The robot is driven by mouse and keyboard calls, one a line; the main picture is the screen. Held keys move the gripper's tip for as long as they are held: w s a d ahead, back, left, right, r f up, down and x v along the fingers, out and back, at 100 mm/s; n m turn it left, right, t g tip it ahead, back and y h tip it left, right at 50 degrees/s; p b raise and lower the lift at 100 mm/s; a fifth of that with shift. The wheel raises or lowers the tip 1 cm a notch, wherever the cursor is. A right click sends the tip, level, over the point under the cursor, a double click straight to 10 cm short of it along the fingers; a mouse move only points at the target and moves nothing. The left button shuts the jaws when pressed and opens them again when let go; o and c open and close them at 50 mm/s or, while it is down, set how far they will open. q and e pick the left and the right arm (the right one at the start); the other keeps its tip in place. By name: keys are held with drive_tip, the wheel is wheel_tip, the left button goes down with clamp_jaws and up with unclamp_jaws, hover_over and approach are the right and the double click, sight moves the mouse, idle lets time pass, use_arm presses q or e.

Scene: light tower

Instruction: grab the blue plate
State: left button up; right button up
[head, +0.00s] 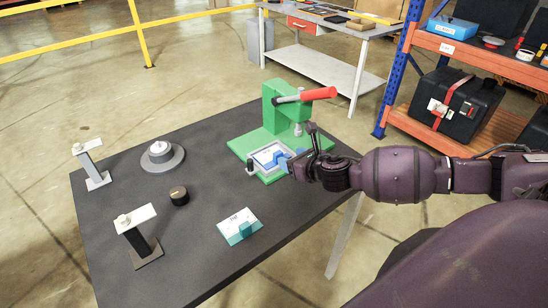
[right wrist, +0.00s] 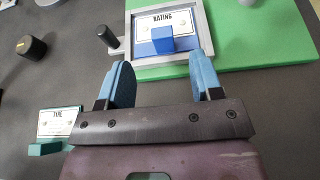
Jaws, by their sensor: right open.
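The blue plate (head: 268,157), a white face marked RATING with a blue block grip, lies in a grey frame on the base of the green press (head: 277,110). In the right wrist view the plate (right wrist: 151,24) sits just beyond my fingertips, its blue block (right wrist: 162,40) lined up with the gap between them. My right gripper (head: 286,163) is open and empty; its two blue fingers (right wrist: 163,70) are spread apart, one to each side of the block. I cannot tell whether they touch anything. My left gripper is not in view.
A teal plate marked TYPE (head: 240,228) lies on the dark table (head: 200,254). A black knob (head: 179,195), a round grey base (head: 162,157) and two stands (head: 94,165) are to the left. The press has a red lever (head: 318,94). Shelving stands behind my right arm.

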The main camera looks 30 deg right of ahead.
sight(279, 154)
drive_tip(key=shift+x, duration=3.7)
drive_tip(key=shift+d, duration=0.1)
drive_tip(key=c, duration=1.1)
